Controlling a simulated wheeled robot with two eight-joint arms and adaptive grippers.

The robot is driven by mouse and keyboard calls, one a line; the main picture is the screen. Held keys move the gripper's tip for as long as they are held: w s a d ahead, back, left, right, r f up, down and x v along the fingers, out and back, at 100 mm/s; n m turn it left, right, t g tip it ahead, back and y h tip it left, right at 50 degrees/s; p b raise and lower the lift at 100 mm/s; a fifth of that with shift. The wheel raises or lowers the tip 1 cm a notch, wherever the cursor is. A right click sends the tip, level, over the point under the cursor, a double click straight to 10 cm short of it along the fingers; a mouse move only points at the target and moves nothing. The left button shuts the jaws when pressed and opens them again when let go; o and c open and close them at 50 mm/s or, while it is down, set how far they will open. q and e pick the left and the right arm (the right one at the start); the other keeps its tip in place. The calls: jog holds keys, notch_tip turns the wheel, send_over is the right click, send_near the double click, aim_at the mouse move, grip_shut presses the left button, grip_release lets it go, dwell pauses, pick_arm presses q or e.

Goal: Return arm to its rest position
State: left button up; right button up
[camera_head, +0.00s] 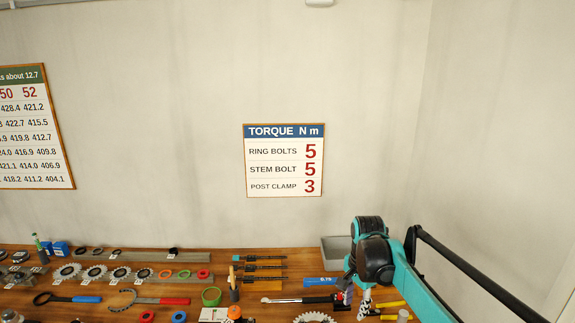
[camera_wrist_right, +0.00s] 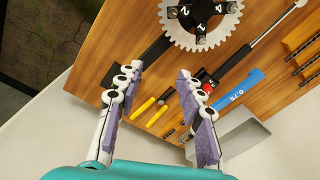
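My right arm (camera_head: 425,290) comes in from the right in the head view, teal with a dark joint. My right gripper (camera_head: 356,297) points down over the right end of the wooden bench (camera_head: 215,262). In the right wrist view, its two purple-padded fingers (camera_wrist_right: 160,88) stand apart with nothing between them. It is above the bench near its edge, close to the yellow-handled tools (camera_wrist_right: 150,107). My left gripper is not in view.
A grey bin (camera_head: 334,247) stands at the bench's back right; it also shows in the right wrist view (camera_wrist_right: 235,140). A toothed ring (camera_wrist_right: 201,25), a blue 0.75 tool (camera_wrist_right: 238,88) and several other tools lie nearby. The wall behind carries a torque sign (camera_head: 284,160).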

jog(key=s+n+t+b, duration=0.3)
jog(key=s+n, duration=0.3)
jog(key=s, duration=0.7)
jog(key=s+f+n+t+b, duration=0.1)
jog(key=s+f+n+t, duration=0.2)
jog(key=s+f+n, duration=0.3)
jog(key=s, duration=0.5)
jog(key=shift+s+a+f+t+b, duration=0.2)
jog(key=shift+a+f+t+b, duration=0.05)
jog(key=shift+f+t+b, duration=0.1)
